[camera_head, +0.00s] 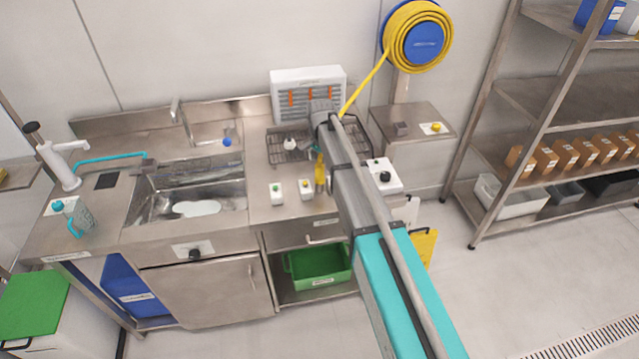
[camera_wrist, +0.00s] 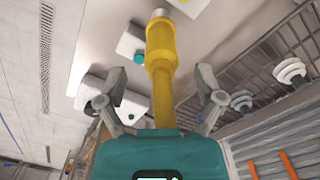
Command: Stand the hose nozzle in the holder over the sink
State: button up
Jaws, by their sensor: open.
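The yellow hose nozzle (camera_head: 320,172) shows at the end of my arm in the head view, over the counter right of the sink (camera_head: 165,205). In the wrist view the nozzle (camera_wrist: 162,62) runs up the middle, with its wide part away from my wrist. My gripper (camera_wrist: 158,104) is open, one finger on each side of the nozzle with gaps between. My wrist body hides the nozzle's near end. A bracket with a blue part (camera_head: 227,142) stands at the sink's back right; I cannot tell whether it is the holder.
A yellow hose (camera_head: 365,82) runs from the wall reel (camera_head: 424,42) to behind my arm. A wire rack (camera_head: 290,150) and a white slotted panel (camera_head: 308,80) are close by. Small button boxes (camera_head: 277,194) sit on the counter. A white dispenser (camera_head: 60,165) stands left of the sink.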

aim_at(320, 173)
dwell(0.4)
jog(key=shift+f+b, duration=2.6)
jog(key=shift+b, duration=0.05)
grip_shut()
